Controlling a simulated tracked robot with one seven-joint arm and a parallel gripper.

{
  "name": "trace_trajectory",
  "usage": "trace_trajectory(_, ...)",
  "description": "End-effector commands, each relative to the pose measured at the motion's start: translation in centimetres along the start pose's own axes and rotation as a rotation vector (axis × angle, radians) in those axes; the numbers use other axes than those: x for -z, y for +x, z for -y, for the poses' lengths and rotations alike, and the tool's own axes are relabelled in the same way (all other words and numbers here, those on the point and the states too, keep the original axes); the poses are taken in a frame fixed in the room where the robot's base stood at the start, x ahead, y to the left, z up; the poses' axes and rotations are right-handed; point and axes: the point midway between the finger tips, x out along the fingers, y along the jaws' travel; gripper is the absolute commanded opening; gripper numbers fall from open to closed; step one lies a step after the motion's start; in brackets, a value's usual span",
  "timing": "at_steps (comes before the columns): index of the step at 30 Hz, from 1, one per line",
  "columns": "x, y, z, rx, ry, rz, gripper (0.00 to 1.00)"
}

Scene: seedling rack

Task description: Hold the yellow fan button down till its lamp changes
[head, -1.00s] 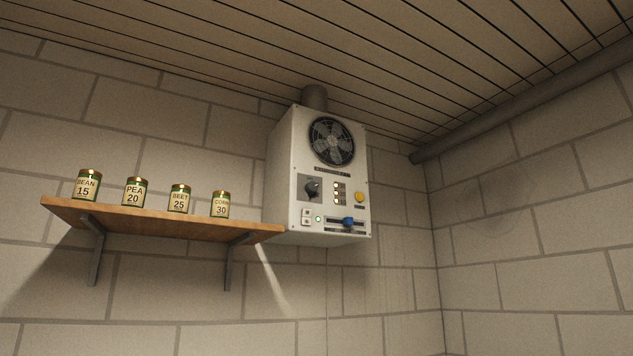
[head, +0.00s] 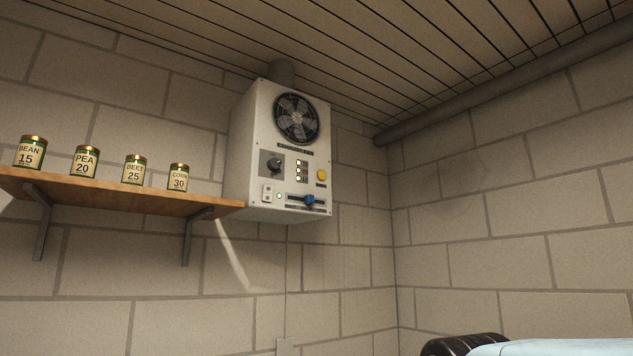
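The yellow fan button (head: 322,175) is a round knob on the right side of the front of a white wall box (head: 260,120). A fan behind a dark round grille (head: 297,118) sits above it. A short column of small lights (head: 301,171) is left of the button; they look pale or yellowish, and which one belongs to the button I cannot tell. A small round pale light (head: 279,196) is lower left on the panel. My gripper is not in view, and nothing touches the button.
A black dial (head: 271,164) and a blue slider knob (head: 309,199) are near the button. A wooden shelf (head: 120,198) with several labelled cans stands left of the box. A light-blue and black shape, probably my arm, shows at lower right. Space right of the box is clear.

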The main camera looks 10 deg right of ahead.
Motion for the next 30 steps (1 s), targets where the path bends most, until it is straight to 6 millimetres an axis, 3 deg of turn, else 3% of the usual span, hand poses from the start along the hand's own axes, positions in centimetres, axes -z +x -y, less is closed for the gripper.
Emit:
trace_trajectory(9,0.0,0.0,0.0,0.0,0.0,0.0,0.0)
trace_trajectory(30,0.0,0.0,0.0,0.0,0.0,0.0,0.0)
